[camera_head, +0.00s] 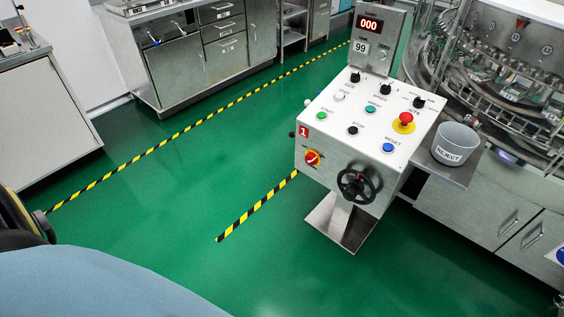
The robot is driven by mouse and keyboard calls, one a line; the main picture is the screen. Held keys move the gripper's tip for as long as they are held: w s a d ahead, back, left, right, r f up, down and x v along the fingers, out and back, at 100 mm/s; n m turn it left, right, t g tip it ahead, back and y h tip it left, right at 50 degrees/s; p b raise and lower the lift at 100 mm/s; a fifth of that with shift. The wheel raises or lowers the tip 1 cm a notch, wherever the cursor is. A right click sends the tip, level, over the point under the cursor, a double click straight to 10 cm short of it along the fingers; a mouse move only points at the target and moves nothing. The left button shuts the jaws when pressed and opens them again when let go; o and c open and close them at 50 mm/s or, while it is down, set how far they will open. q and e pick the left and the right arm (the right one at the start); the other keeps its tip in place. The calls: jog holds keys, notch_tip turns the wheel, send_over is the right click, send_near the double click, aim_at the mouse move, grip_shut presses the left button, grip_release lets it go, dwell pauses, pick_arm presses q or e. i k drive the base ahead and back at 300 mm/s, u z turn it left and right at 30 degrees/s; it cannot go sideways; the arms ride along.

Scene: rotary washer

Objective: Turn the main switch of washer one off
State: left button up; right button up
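The control console (325,140) stands right of centre on a pedestal, with a red label "1" on its front left corner. The main switch (312,158), a red rotary handle on a yellow plate, sits on the front face below that label. Its handle looks tilted, but its exact setting is too small to read. Neither of my grippers is in view. Nothing of mine touches the console.
A black handwheel (358,184) is right of the switch on the front face. A red emergency button (404,122) and several coloured buttons are on top. A grey bin (456,144) stands on a side shelf. Green floor (180,220) before the console is clear.

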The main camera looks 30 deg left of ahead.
aim_at(311, 159)
jog(key=u, duration=1.95)
jog(key=i, duration=2.75)
jog(key=z, duration=2.9)
